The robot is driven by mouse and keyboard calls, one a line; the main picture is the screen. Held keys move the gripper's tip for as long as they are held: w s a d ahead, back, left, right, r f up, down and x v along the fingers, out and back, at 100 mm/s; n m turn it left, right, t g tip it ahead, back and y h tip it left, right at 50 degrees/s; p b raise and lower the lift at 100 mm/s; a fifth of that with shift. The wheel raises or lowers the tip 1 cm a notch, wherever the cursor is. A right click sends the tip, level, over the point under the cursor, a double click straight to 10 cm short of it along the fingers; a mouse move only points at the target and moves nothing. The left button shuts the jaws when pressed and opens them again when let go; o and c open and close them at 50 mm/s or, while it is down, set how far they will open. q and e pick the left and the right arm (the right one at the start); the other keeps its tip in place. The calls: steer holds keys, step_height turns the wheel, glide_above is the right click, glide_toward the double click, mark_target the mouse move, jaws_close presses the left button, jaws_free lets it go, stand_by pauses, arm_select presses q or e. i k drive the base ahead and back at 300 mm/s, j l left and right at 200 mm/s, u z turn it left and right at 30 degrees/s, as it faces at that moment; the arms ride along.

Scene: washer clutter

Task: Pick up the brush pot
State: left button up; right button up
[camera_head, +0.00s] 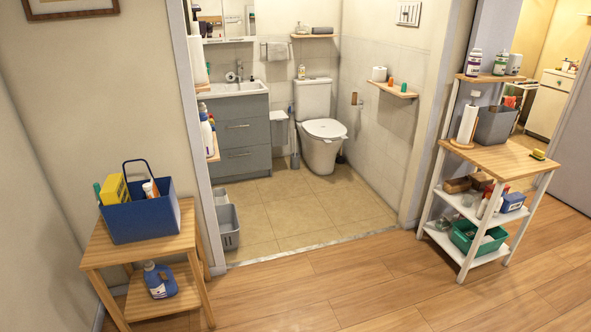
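Neither of my grippers is in view.
Grey bins (228,226) stand inside the doorway at left. A wooden side table (187,232) and a cluttered shelf rack (500,157) stand outside. The middle floor is clear.

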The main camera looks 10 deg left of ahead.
mark_target(294, 161)
steer(key=i+u, duration=0.1)
steer(key=i, duration=1.65)
steer(key=i+l, duration=0.1)
steer(key=i, duration=1.65)
steer(key=j+u, duration=0.05)
steer(key=j, duration=0.05)
